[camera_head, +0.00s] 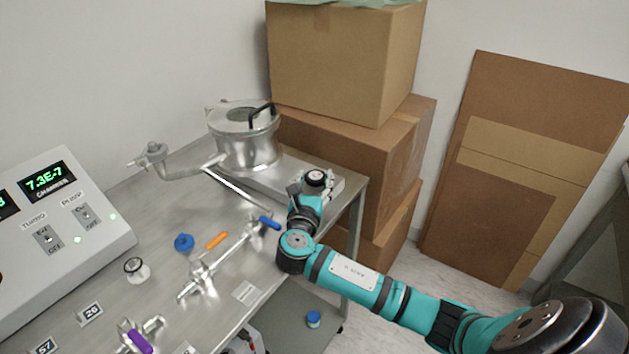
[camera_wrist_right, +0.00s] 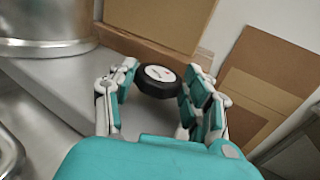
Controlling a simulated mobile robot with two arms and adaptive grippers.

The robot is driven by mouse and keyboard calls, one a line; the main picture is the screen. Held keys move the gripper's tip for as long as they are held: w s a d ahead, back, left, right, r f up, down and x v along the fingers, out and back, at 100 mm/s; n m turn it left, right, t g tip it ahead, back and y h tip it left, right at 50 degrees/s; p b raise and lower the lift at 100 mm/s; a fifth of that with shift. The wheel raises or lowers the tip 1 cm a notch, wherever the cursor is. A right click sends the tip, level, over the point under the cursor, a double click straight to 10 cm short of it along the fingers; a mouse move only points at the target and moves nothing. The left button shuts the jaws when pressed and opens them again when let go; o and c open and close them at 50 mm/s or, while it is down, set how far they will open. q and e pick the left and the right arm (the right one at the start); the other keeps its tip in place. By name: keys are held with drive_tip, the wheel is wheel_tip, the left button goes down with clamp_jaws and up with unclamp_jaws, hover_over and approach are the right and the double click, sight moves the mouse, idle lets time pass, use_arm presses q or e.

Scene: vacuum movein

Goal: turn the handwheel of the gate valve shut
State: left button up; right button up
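The handwheel is a black round knob with a white face (camera_head: 315,177), at the right end of the flat grey valve body (camera_head: 270,181). In the right wrist view the handwheel (camera_wrist_right: 159,74) lies between my fingers, with the grey body (camera_wrist_right: 65,88) to its left. My right gripper (camera_head: 311,186) is at the handwheel, and its fingers stand apart on both sides of it in the wrist view (camera_wrist_right: 160,82). A narrow gap shows beside the wheel, so I see no firm grip. The wheel's stem is hidden. My left gripper is out of view.
A silver chamber (camera_head: 247,140) with a black handle stands on the valve body. Stacked cardboard boxes (camera_head: 345,65) are close behind. A control panel (camera_head: 60,235) and small fittings with a blue-handled valve (camera_head: 269,222) occupy the bench. Floor right of the bench is partly clear.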

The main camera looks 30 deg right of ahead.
drive_tip(key=o, duration=0.5)
drive_tip(key=shift+v, duration=3.7)
